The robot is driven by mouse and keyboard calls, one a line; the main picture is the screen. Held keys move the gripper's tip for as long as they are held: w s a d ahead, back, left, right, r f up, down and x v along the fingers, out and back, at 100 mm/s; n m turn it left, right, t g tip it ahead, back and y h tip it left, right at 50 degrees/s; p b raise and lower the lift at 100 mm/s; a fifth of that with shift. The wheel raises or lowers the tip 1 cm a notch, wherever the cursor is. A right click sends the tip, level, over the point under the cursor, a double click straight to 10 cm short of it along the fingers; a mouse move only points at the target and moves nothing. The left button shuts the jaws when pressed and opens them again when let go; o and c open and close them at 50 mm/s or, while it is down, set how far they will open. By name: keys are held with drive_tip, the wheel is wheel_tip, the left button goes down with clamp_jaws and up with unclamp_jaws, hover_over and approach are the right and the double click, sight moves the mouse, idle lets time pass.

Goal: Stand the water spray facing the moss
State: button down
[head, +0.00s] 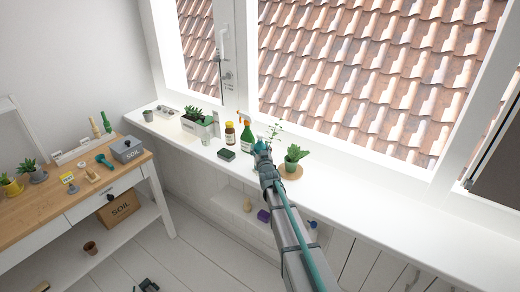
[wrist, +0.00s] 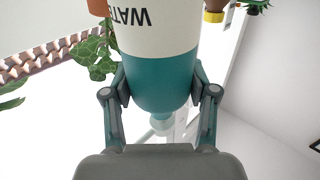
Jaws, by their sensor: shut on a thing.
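The water spray (wrist: 160,80) has a teal lower part and a white band with dark letters, upside down in the wrist view; its top is out of frame. My gripper (wrist: 160,95) is shut on its teal part, one finger on each side. In the head view my gripper (head: 262,150) is over the white sill, right of a green spray bottle (head: 246,139); the arm hides most of the held bottle. I cannot surely pick out the moss; a small dark green block (head: 227,154) lies on the sill to the left.
The sill (head: 370,215) is clear to the right of a potted plant (head: 293,157) on a round wooden mat. A brown bottle (head: 229,133) and a planter (head: 192,122) stand left of the green bottle. The wooden desk (head: 75,200) is at far left.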

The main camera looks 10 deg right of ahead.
drive_tip(key=shift+f, duration=0.15)
drive_tip(key=shift+c, duration=1.6)
unclamp_jaws()
drive_tip(key=shift+r, duration=0.2)
drive_tip(key=shift+o, duration=0.5)
drive_tip(key=s+b, duration=0.4)
drive_tip(key=s, duration=0.8)
drive_tip(key=shift+a, duration=0.25)
